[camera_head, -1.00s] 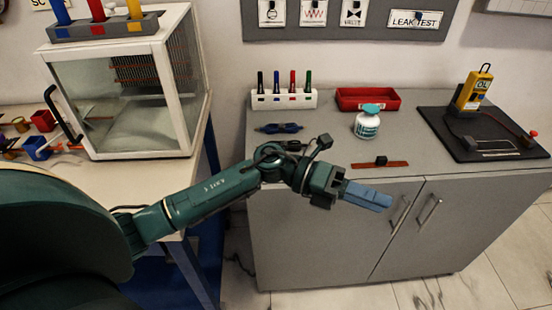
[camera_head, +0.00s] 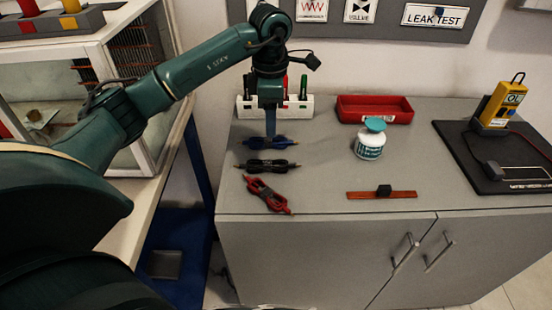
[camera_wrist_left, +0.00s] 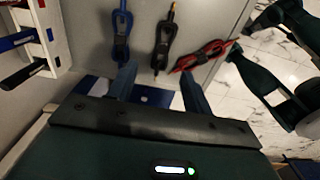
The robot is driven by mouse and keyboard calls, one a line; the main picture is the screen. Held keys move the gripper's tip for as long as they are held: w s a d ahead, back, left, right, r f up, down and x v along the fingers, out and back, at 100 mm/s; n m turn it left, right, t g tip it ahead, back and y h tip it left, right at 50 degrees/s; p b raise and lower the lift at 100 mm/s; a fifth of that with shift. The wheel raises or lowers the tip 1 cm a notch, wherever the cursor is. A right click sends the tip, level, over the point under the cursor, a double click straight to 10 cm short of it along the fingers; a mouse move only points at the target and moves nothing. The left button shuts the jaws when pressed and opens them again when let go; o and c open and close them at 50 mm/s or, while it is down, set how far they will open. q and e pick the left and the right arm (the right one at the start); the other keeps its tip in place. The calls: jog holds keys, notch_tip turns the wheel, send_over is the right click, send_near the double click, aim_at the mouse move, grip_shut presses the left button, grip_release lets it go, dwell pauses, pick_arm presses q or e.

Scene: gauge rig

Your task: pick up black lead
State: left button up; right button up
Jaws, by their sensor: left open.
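The black lead (camera_head: 267,166) lies coiled on the grey cabinet top, between the blue lead (camera_head: 270,142) and the red lead (camera_head: 268,194). My left gripper (camera_head: 271,134) points down over the blue lead, on the far side of the black lead. In the left wrist view its two fingers (camera_wrist_left: 158,72) are apart with nothing held. The black lead (camera_wrist_left: 163,45) shows ahead of the gap between them, with the blue lead (camera_wrist_left: 122,30) and red lead (camera_wrist_left: 205,55) to either side. The right gripper is not seen.
A white marker rack (camera_head: 293,105) stands just behind the left gripper. A red tray (camera_head: 375,109), a white bottle with a teal cap (camera_head: 370,145), a rust-red strip (camera_head: 362,195) and a black board with a yellow meter (camera_head: 498,105) occupy the right of the cabinet top.

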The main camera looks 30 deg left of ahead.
aim_at(267, 163)
pick_arm(q)
jog(key=f+b, duration=0.1)
jog(key=f, duration=0.1)
jog(key=f+b, duration=0.1)
jog(key=f, duration=0.1)
jog(key=shift+s+b, duration=0.3)
jog(key=shift+s, duration=0.05)
notch_tip(267, 163, down, 3)
jog(key=shift+r+b, duration=0.15)
jog(key=shift+b, duration=0.85)
jog(key=shift+f, duration=0.4)
jog(key=f+b, duration=0.2)
jog(key=f, duration=0.1)
jog(key=f+b, duration=0.1)
jog(key=b, duration=0.1)
jog(key=shift+s+a+f, duration=0.15)
jog(key=shift+s+a, duration=0.15)
jog(key=shift+s, duration=0.05)
jog(key=shift+f+b, duration=0.4)
jog(key=shift+f, duration=0.05)
jog(key=shift+r, duration=0.1)
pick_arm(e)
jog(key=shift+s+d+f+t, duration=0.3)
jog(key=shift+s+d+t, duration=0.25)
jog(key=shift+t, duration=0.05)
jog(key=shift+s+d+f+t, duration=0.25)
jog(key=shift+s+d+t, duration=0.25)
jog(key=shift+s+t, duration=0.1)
pick_arm(q)
jog(key=shift+c, duration=0.2)
